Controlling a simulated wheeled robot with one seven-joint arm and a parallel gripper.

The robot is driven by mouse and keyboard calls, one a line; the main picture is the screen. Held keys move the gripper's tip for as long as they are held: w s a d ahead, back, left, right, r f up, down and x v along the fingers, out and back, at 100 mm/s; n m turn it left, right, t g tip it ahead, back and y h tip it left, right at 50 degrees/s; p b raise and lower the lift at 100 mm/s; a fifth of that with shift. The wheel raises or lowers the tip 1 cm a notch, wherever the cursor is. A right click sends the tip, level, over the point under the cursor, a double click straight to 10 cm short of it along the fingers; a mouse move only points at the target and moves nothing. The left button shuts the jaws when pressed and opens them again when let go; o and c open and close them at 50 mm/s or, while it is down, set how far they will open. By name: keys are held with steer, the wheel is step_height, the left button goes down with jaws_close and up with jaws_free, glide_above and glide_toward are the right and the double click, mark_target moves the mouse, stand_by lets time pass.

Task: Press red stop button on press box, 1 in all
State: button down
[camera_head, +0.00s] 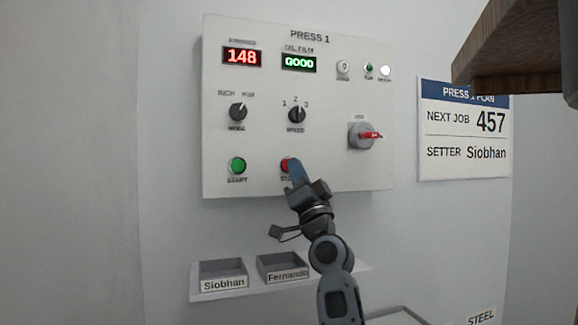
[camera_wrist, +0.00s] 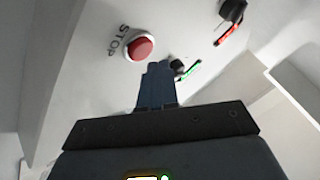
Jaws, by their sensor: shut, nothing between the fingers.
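The press box (camera_head: 345,85) is a white panel on the wall, headed PRESS 1. Its red stop button (camera_head: 285,165) is low in the middle, partly hidden behind my gripper (camera_head: 295,170) in the head view. In the wrist view the red stop button (camera_wrist: 141,48) shows whole in a white ring beside the word STOP. My gripper (camera_wrist: 158,68) is shut and empty, its blue fingertips close to the button, below and to the right of it in that view. They look apart from the button there; I cannot tell the depth gap.
A green start button (camera_head: 237,166) sits left of the stop button. Knobs and a red-handled switch (camera_head: 365,135) are above. A shelf with two labelled trays (camera_head: 222,274) is below. A brown wooden board (camera_head: 515,50) juts in at upper right, near a plan sign (camera_head: 463,150).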

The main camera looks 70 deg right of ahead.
steer(key=s+a+p, duration=0.1)
steer(key=s+a, duration=0.2)
steer(key=shift+s+a+p, duration=0.1)
steer(key=shift+a+p, duration=0.3)
stand_by(1.0)
steer(key=a+f+n+y, duration=0.45)
steer(key=a+f, duration=0.55)
steer(key=f, duration=0.3)
steer(key=a+f+n+y, duration=0.4)
steer(key=a+f+y, duration=0.2)
steer(key=a+f, duration=0.6)
steer(key=s+a+f+n+g+y, duration=0.2)
steer(key=s+a+f+n+y, duration=0.2)
steer(key=s+a, duration=0.4)
steer(key=s+a+f+n+g+y, duration=0.2)
steer(key=s+a+f, duration=0.5)
steer(key=s, duration=0.5)
steer(key=shift+s+a+f+n+g+y, duration=0.2)
steer(key=shift+s+a+n+g+y, duration=0.3)
steer(key=shift+n+y, duration=0.5)
